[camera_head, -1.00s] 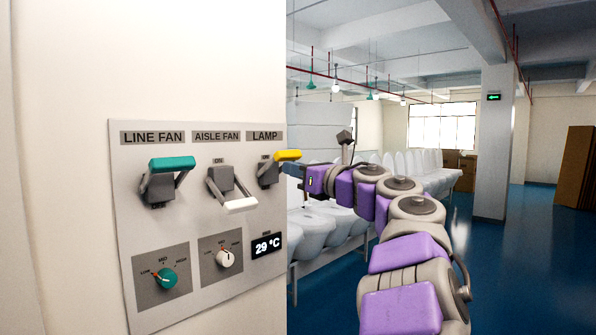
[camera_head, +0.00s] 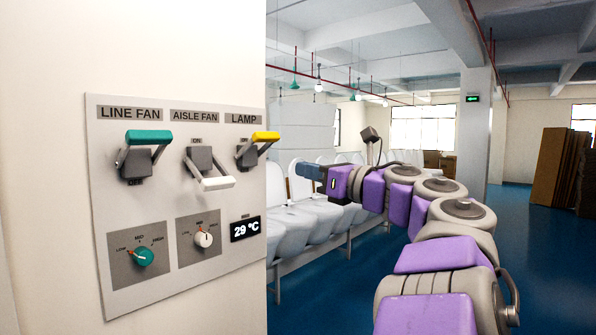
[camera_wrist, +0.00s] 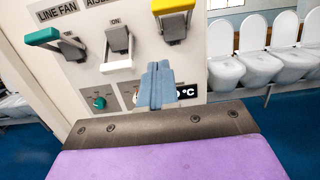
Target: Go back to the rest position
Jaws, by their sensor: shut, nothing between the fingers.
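My purple and grey arm reaches in from the lower right in the head view. My gripper (camera_head: 308,171) is shut and empty, to the right of the control panel (camera_head: 180,285) and apart from it. In the wrist view the blue-grey fingers (camera_wrist: 157,84) are together in front of the panel's lower right part. The panel has a green LINE FAN lever (camera_head: 148,137) tilted up, a white AISLE FAN lever (camera_head: 217,183) tilted down and a yellow LAMP lever (camera_head: 264,137) tilted up.
Two knobs, one green (camera_head: 144,257) and one white (camera_head: 204,239), and a display reading 29 °C (camera_head: 245,229) sit low on the panel. A row of white toilets (camera_head: 300,225) stands behind my arm. Blue floor (camera_head: 545,240) is open at the right.

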